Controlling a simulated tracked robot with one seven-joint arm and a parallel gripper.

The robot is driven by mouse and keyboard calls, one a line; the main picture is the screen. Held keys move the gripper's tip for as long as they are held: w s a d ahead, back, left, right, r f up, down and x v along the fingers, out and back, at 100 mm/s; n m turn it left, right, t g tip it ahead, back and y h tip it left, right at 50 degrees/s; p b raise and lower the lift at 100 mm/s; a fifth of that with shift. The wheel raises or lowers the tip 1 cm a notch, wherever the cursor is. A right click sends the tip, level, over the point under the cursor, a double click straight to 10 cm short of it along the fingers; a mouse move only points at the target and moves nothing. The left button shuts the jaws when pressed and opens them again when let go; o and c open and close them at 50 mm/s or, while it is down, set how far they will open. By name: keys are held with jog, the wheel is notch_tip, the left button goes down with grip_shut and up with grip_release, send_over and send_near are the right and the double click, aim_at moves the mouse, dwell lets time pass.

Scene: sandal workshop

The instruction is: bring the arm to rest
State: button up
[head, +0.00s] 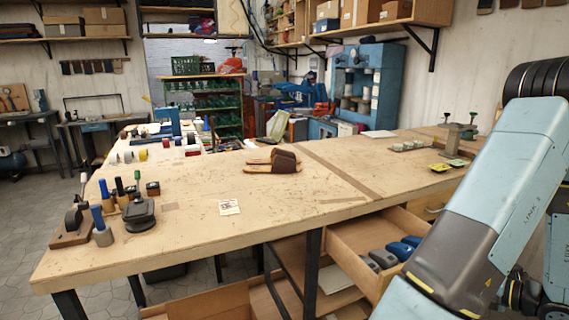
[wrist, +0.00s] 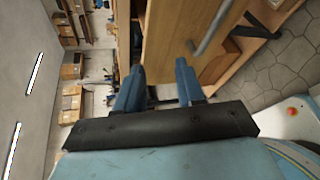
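My gripper (wrist: 160,86) shows in the wrist view with its two blue fingers apart and nothing seen between them. Behind the fingers are the wooden bench front and a drawer front with a grey handle (wrist: 213,30); I cannot tell how far they are from the fingertips. In the head view my arm (head: 490,210) rises at the right, in front of the bench's right part. The gripper itself is outside the head view.
The workbench (head: 300,205) carries a brown sandal (head: 275,161), a small card (head: 229,207) and hand tools at left. An open drawer (head: 350,250) holding blue and grey items juts out near my arm. Grey tiled floor (wrist: 285,75) shows at right in the wrist view.

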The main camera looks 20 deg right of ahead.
jog(key=w+a+r+n+g+y, duration=0.2)
jog(key=w+a+r+n+g, duration=0.4)
jog(key=a+n, duration=0.45)
jog(key=w+a+r+n+g+y, duration=0.1)
jog(key=w+a+r+n+g, duration=0.4)
jog(key=w+a+r+n, duration=0.45)
jog(key=s+a+r+n+t+h, duration=0.1)
jog(key=s+a+r+n+h, duration=0.1)
jog(key=a+n, duration=0.4)
jog(key=s+a+r+n+h, duration=0.2)
jog(key=a+r+n, duration=0.3)
jog(key=n, duration=0.7)
jog(key=s+a+r+n+t+h, duration=0.1)
jog(key=s+a+r+n+h, duration=0.1)
jog(key=a+n, duration=0.5)
notch_tip(320, 180, up, 2)
jog(key=shift+a+r+n+t+h, duration=0.1)
jog(key=shift+a+n+t+h, duration=0.25)
jog(key=shift+n+h, duration=0.55)
jog(key=shift+d, duration=0.1)
